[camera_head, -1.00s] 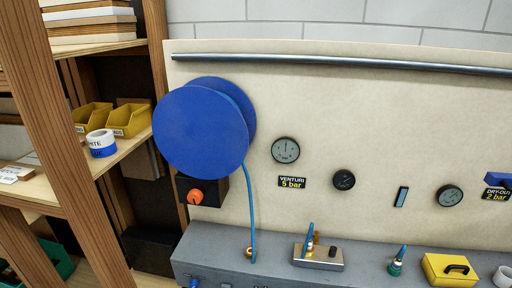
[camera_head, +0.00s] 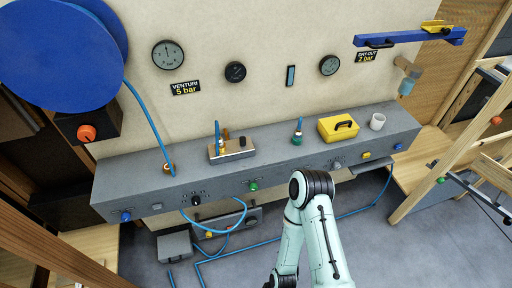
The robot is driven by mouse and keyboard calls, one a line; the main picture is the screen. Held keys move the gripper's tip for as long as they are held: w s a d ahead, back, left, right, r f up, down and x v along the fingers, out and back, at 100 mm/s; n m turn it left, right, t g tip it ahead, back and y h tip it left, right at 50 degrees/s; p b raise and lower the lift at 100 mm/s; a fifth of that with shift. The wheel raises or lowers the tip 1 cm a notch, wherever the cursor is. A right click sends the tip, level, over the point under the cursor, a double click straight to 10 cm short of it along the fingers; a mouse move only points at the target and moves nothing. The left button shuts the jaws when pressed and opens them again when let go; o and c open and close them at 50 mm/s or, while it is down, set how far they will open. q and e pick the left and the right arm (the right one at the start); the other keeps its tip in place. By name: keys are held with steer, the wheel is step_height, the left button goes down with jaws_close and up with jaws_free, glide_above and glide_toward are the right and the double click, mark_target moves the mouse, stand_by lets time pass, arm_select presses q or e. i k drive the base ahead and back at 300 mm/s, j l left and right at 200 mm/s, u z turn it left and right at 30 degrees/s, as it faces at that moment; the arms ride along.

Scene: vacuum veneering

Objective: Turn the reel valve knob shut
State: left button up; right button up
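The blue hose reel (camera_head: 60,58) is mounted on the beige panel at the upper left. Its orange-red valve knob (camera_head: 86,133) sits on the front of a black box (camera_head: 100,124) just below the reel. A blue hose (camera_head: 147,115) runs from the reel down to a brass fitting on the grey bench. Nothing of mine touches the knob. A pale green arm of mine (camera_head: 318,228) shows at the bottom centre, well to the right of the knob. Neither gripper shows in the view.
The grey bench (camera_head: 250,176) runs along the panel and carries a metal valve block (camera_head: 232,150), a yellow case (camera_head: 338,127) and a white cup (camera_head: 377,121). Blue hose lies on the floor below. Wooden frames stand at both sides.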

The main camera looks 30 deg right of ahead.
mark_target(126, 217)
steer(key=i+j+u, duration=0.7)
